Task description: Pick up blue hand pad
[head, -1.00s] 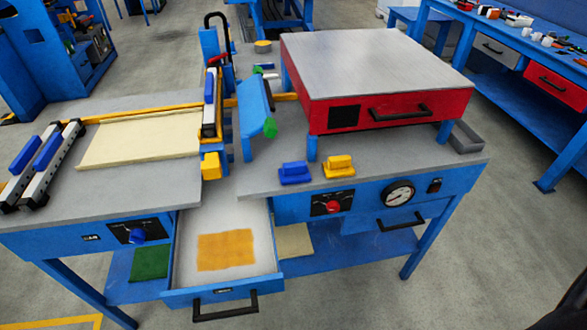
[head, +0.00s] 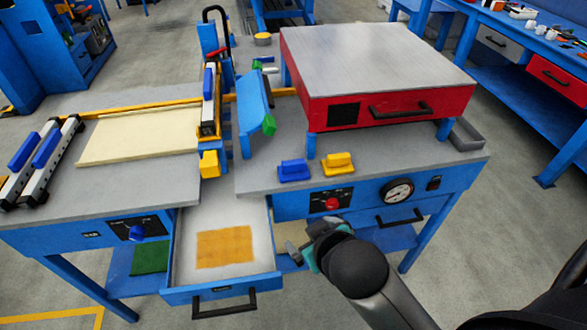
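The blue hand pad (head: 294,170) lies on the grey bench top near its front edge, left of a yellow hand pad (head: 338,163). My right arm comes in from the lower right. My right gripper (head: 303,254) is in front of the bench, below the bench top and to the right of the open drawer. It is apart from the blue pad. Its fingers are small and partly hidden by the wrist, so their opening cannot be made out. My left gripper is not in view.
A red press box (head: 385,107) with a black handle stands behind the pads. The drawer (head: 185,240) is pulled out and holds an orange sheet (head: 224,247). A tilted blue plate (head: 252,107) stands left of the pads. The bench top right of the yellow pad is clear.

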